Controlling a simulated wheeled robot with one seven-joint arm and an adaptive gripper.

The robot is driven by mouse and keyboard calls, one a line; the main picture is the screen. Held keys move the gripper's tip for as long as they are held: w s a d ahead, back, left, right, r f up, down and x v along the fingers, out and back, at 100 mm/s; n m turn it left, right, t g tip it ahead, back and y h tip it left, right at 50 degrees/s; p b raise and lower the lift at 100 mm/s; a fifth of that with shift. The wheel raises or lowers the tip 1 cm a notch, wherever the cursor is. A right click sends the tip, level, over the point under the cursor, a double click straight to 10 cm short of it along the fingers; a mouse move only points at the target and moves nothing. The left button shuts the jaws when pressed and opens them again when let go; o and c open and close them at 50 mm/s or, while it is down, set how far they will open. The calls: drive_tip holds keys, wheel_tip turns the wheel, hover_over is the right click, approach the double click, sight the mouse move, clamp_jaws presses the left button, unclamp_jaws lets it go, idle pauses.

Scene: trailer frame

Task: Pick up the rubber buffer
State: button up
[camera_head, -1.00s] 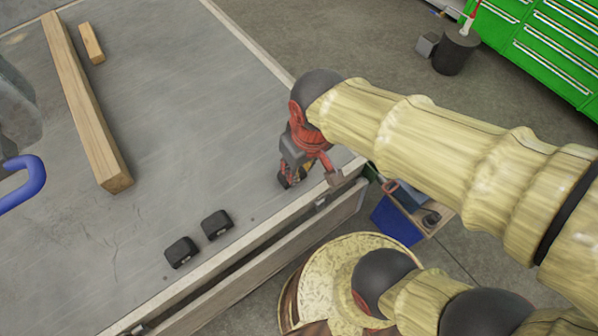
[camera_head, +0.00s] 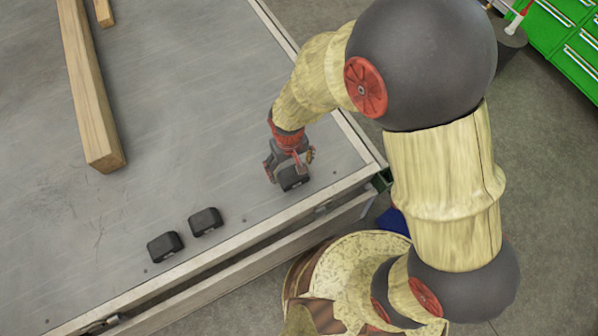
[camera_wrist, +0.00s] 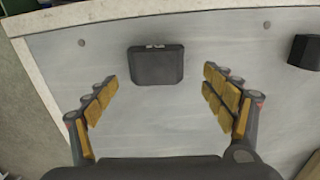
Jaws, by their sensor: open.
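A black rubber buffer (camera_head: 294,183), a small block, lies on the grey metal trailer bed near its corner, partly hidden by my gripper (camera_head: 289,172) in the head view. In the wrist view the rubber buffer (camera_wrist: 156,68) lies ahead, between the lines of the two yellow-padded fingers. My gripper (camera_wrist: 160,80) is open, with a visible gap on each side of the buffer. I cannot tell its exact height above the bed. Two similar black buffers lie to the left, one nearer (camera_head: 205,221) and one farther along the edge (camera_head: 165,246).
The trailer bed (camera_head: 200,120) has a raised pale edge rail (camera_head: 240,240) close to the buffers. A long wooden beam (camera_head: 90,95) and a short wood piece (camera_head: 103,12) lie at the upper left. A green tool cabinet (camera_head: 565,45) stands at the upper right.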

sight(293, 174)
drive_tip(key=shift+o, duration=0.9)
drive_tip(key=shift+w+d+f+b, duration=0.1)
drive_tip(key=shift+w+f+b, duration=0.05)
drive_tip(key=shift+f, duration=0.4)
drive_tip(key=shift+w+d+f+b, duration=0.1)
drive_tip(key=shift+f+b, duration=0.05)
drive_tip(key=shift+f, duration=0.35)
wheel_tip(293, 174, down, 5)
drive_tip(key=shift+f+b, duration=0.1)
drive_tip(key=shift+b, duration=1.1)
drive_tip(key=shift+c, duration=0.6)
drive_tip(key=c, duration=1.3)
drive_tip(key=shift+r, duration=0.2)
drive_tip(key=shift+c, duration=0.3)
